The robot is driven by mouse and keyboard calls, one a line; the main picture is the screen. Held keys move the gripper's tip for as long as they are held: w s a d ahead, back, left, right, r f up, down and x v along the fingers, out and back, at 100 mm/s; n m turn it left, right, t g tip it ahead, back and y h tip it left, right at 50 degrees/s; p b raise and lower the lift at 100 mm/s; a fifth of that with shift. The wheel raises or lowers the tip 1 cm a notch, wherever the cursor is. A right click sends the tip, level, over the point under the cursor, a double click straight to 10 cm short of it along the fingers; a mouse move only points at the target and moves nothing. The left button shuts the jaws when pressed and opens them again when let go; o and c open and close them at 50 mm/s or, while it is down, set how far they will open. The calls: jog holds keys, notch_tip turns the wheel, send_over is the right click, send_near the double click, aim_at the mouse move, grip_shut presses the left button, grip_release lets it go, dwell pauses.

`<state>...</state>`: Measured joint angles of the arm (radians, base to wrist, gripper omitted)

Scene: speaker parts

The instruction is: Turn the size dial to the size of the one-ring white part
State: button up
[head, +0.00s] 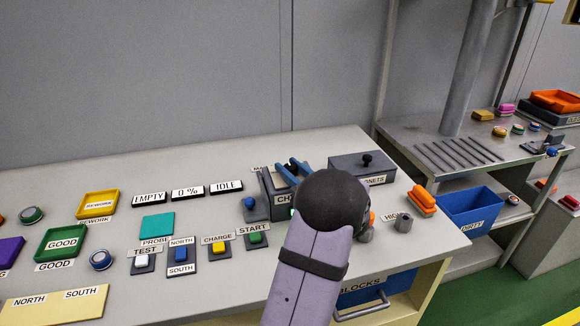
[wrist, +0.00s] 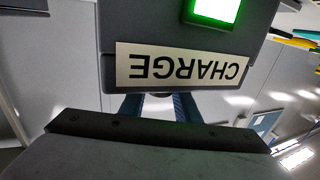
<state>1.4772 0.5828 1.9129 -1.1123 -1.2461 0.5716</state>
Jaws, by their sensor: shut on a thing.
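My gripper's blue fingers (head: 293,170) reach over the top of a dark grey box (head: 270,196) with a label starting "CH". The upside-down CHARGE label (wrist: 183,66) and a lit green square (wrist: 213,10) are just beyond. My arm hides part of the box in the head view. I cannot make out a size dial or a one-ring white part.
Buttons and trays, including a green tray (head: 62,243), fill the left. The back left tabletop is clear.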

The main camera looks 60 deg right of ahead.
aim_at(294, 171)
jog(key=shift+r, duration=0.15)
jog(key=o, duration=1)
jog(key=shift+o, duration=0.2)
jog(key=shift+b+v, duration=0.35)
jog(key=shift+v, duration=3.25)
